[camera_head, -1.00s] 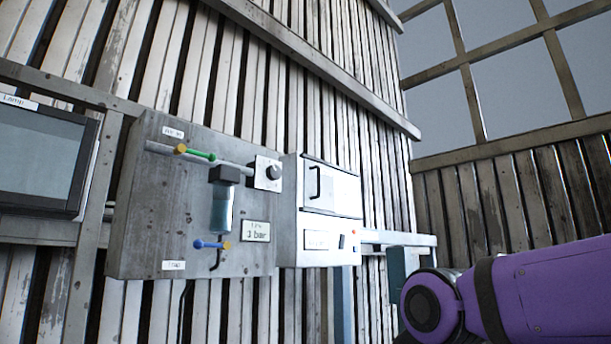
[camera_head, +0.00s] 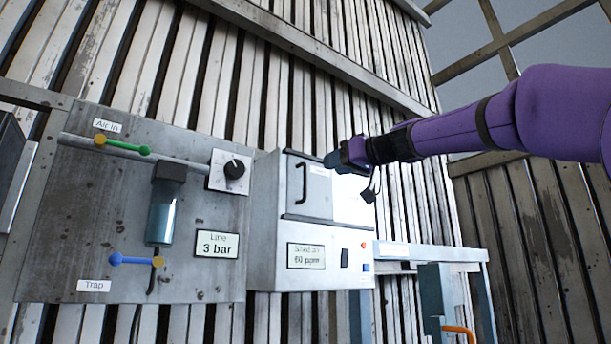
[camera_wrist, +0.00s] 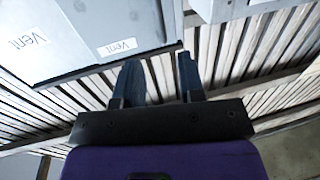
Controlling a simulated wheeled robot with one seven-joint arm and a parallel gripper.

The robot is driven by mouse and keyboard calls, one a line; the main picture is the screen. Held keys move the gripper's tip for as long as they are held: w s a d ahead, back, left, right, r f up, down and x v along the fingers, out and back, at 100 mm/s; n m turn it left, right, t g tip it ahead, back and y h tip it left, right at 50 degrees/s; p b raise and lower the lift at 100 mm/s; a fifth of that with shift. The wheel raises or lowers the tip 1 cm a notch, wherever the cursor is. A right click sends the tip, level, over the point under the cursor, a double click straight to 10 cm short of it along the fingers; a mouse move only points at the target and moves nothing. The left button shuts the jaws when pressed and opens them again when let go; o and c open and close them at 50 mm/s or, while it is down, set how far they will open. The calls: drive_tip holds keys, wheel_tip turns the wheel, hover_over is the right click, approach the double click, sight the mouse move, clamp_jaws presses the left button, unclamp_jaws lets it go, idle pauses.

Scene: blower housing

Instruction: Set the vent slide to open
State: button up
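The vent slide (camera_head: 318,200) is a grey panel with a dark upright bar handle (camera_head: 302,182) on the front of a white cabinet (camera_head: 262,215). The panel sits in the left part of its framed track, with a paler area to its right. My gripper (camera_head: 329,160) is at the upper part of this front, right of the handle and apart from it. In the wrist view my gripper (camera_wrist: 158,65) has its two fingers apart with nothing between them. The handle is not visible in the wrist view.
Left of the cabinet, a grey board (camera_head: 90,215) carries a green lever (camera_head: 125,146), a blue lever (camera_head: 130,259), a black knob (camera_head: 235,169) and a "3 bar" sign (camera_head: 217,243). A display reading 60 ppm (camera_head: 306,256) is below the slide. A rail (camera_head: 430,253) extends right.

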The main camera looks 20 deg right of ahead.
hover_over(305, 198)
drive_tip(key=shift+w+d, duration=0.1)
drive_tip(key=shift+w, duration=0.2)
clamp_jaws()
